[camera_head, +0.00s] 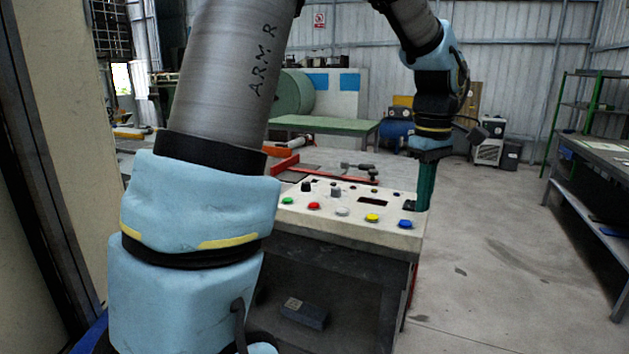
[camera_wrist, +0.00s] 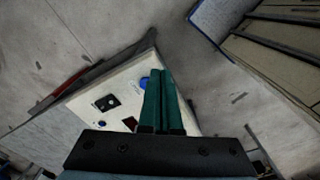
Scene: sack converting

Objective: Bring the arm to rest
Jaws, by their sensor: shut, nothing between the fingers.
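My arm spans the head view, its large grey and light-blue links filling the left and its wrist hanging at the upper right. My gripper (camera_head: 424,208) points down beside the right end of a control panel (camera_head: 352,228), with its green fingers together and empty. In the wrist view my gripper (camera_wrist: 160,75) shows its two green fingers side by side over the edge of the panel (camera_wrist: 88,88). I cannot tell whether the fingertips touch the panel.
The panel carries green, red (camera_head: 314,206), white, yellow (camera_head: 372,218) and blue (camera_head: 405,224) buttons plus dark knobs. A workbench (camera_head: 600,155) stands at the right. A green table (camera_head: 322,124) is behind. Open floor (camera_head: 490,270) lies right of the panel.

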